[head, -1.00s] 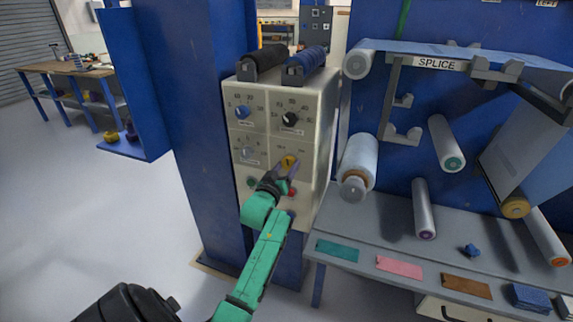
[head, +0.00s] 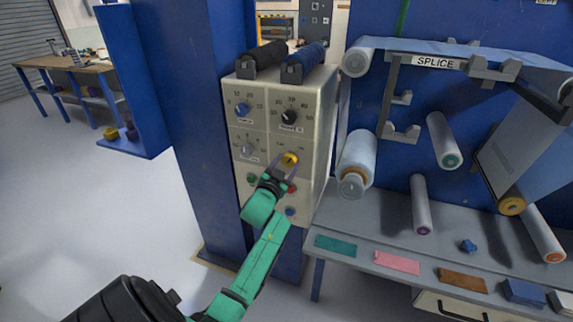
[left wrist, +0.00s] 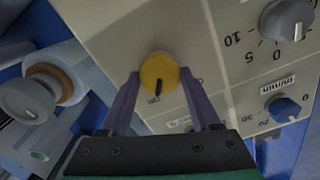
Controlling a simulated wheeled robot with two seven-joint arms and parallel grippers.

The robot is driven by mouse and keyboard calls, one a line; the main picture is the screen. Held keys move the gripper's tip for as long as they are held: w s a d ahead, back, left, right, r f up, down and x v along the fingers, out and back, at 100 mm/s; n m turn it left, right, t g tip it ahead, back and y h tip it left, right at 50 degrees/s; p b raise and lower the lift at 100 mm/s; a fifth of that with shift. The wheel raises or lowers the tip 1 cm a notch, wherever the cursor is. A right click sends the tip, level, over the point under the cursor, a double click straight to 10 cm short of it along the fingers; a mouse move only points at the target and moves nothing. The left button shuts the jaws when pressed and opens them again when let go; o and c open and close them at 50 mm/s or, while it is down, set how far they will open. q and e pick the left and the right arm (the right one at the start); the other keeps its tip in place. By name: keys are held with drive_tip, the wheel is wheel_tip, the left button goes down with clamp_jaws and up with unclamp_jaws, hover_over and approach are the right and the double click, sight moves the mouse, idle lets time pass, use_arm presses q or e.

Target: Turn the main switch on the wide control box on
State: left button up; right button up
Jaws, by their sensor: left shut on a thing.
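The wide control box (head: 266,124) is a cream cabinet with several dials, mounted against a blue column. Its main switch is a yellow round knob (head: 290,158) low on the front, also in the left wrist view (left wrist: 153,70). There its black mark points down the picture, toward a small label near the fingers. My left gripper (head: 283,168) comes from below; in the left wrist view its purple fingers (left wrist: 160,78) stand either side of the knob, shut on it. My right gripper is not in view.
Green and red buttons (head: 291,188) sit below the knob, close to the gripper. Black and blue rollers (head: 305,64) lie on top of the box. To the right is a grey splice bench (head: 350,215) with film rolls (head: 357,160). Open floor lies left.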

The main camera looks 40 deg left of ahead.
use_arm(q)
drive_tip(key=shift+f, duration=0.15)
idle(0.3)
drive_tip(key=o, duration=1.4)
drive_tip(key=shift+c, duration=0.2)
drive_tip(key=v, duration=1.4)
drive_tip(key=shift+s+b, duration=0.3)
drive_tip(key=shift+d, duration=0.15)
